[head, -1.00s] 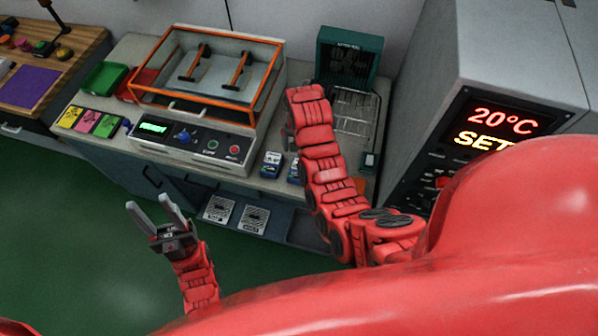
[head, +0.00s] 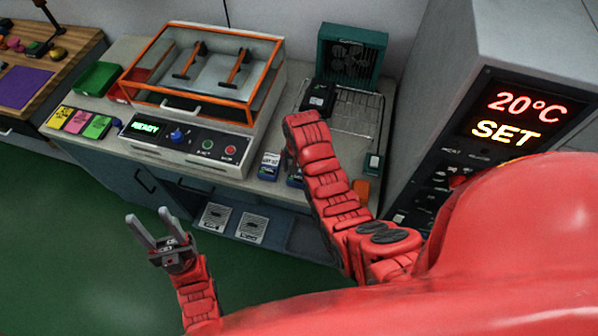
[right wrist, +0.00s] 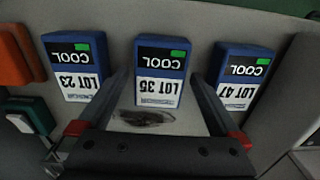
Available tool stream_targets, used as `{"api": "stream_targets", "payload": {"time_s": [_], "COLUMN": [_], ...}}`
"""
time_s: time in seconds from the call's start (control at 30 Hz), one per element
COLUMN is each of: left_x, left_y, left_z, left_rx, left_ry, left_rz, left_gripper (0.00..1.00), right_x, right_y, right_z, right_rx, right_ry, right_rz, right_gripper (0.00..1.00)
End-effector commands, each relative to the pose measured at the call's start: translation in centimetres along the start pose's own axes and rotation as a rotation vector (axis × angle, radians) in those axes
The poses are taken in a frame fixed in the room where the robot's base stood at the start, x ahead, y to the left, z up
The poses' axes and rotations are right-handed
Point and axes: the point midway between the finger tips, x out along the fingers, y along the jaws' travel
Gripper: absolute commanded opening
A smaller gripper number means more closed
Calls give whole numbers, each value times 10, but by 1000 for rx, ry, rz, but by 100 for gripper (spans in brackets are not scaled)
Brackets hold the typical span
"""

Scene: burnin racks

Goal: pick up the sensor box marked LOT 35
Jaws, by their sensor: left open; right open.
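The sensor box marked LOT 35 (right wrist: 161,72) is blue with a white label, a black COOL panel and a green patch. It stands in the middle of a row of three in the right wrist view. My right gripper (right wrist: 161,78) is open, one finger on each side of this box; I cannot tell whether they touch it. In the head view the box is mostly behind my right arm, and the right gripper is hidden there. My left gripper (head: 147,214) is open and empty over the floor, in front of the bench.
Similar boxes LOT 23 (right wrist: 77,67) and LOT 47 (right wrist: 241,76) flank it closely. An orange object (right wrist: 14,57) and a green one (right wrist: 32,113) lie left. A dark box (head: 318,98) sits by the green fan unit (head: 350,52). An orange-framed machine (head: 205,80) stands left.

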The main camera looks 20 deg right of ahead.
Motion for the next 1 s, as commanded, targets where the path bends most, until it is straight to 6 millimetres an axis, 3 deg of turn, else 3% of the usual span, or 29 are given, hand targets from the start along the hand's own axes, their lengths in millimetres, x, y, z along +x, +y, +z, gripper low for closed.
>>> {"api": "stream_targets", "payload": {"time_s": [0.37, 0.87, 1.0], "left_x": [6, 7, 7], "left_y": [0, 0, 0], "left_z": [-1, -1, -1], "left_rx": [0, 0, 0], "left_ry": [-1, -1, -1], "left_rz": [0, 0, 0], "left_gripper": [50, 50, 50], "right_x": [13, 13, 13], "right_y": [0, 0, 0], "right_z": [0, 0, 0], "right_rx": [0, 0, 0], "right_ry": [1, 1, 1], "right_rz": [-1, -1, -2], "right_gripper": [100, 11, 10]}}
